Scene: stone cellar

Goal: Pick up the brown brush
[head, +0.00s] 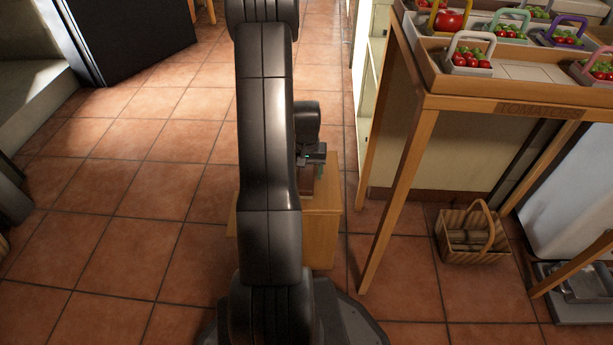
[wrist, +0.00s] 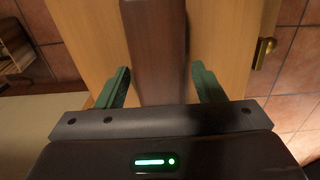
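A long dark-brown block-like thing, which I take for the brown brush (wrist: 156,50), runs from the top of the wrist view down to my gripper's front edge. Its bristles cannot be seen. My gripper (wrist: 160,80) has its green fingers apart, one on each side of the brown thing. They look open, with wood showing beside it; contact is not clear. In the head view my gripper (head: 312,170) is over the small wooden cabinet (head: 322,225), and my arm hides most of the brush there.
A brass knob (wrist: 264,50) is on the cabinet. To the right stands a tall wooden table (head: 400,150) bearing trays of small tomato baskets. A wicker basket (head: 470,250) is on the floor below it. The tiled floor on the left is mostly clear.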

